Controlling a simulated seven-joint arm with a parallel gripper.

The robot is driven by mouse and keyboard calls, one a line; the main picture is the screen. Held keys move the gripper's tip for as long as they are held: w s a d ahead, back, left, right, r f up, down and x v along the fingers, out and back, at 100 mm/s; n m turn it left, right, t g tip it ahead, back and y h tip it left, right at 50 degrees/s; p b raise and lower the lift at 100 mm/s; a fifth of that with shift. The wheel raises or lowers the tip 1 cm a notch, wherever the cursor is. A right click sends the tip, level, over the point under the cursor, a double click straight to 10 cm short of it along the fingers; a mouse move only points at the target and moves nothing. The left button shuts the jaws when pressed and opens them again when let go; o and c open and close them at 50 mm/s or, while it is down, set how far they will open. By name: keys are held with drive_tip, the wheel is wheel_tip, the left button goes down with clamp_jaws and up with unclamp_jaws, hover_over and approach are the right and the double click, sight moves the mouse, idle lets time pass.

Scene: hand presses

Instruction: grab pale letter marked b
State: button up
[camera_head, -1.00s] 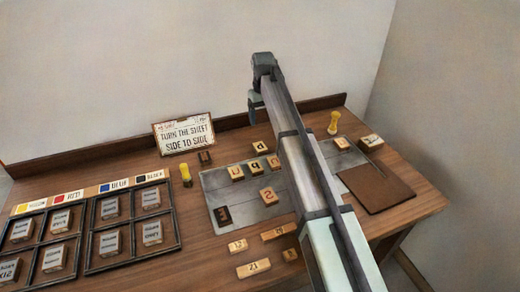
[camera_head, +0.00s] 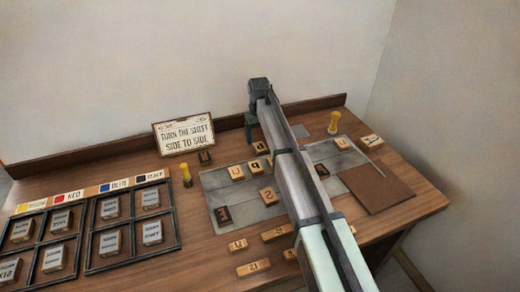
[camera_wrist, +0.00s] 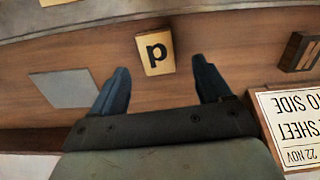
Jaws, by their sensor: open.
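A pale block (camera_wrist: 155,53) with a dark letter lies on the wood in the wrist view. The letter reads like a p there, while the sign appears upside down. It appears to be the pale block at the back edge of the grey slab in the head view (camera_head: 261,147). My gripper (camera_wrist: 161,72) is open, its fingers on either side of the block's near end in the picture, with gaps on both sides. Whether they are at its height I cannot tell. In the head view my gripper (camera_head: 250,138) hangs behind the slab. More pale letter blocks (camera_head: 236,173) sit on the slab.
The sign (camera_head: 184,133) stands at the back, with a small dark block (camera_head: 205,156) before it. Yellow handles (camera_head: 186,175) (camera_head: 334,122) stand either side. A grey sheet (camera_wrist: 62,90) lies near the block. Divided trays (camera_head: 130,229) fill the left. My arm hides part of the slab.

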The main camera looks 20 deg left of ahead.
sight(260, 147)
drive_tip(key=shift+d+f, duration=0.2)
drive_tip(key=shift+f, duration=2.15)
drive_tip(key=shift+c, duration=0.3)
drive_tip(key=c, duration=1.1)
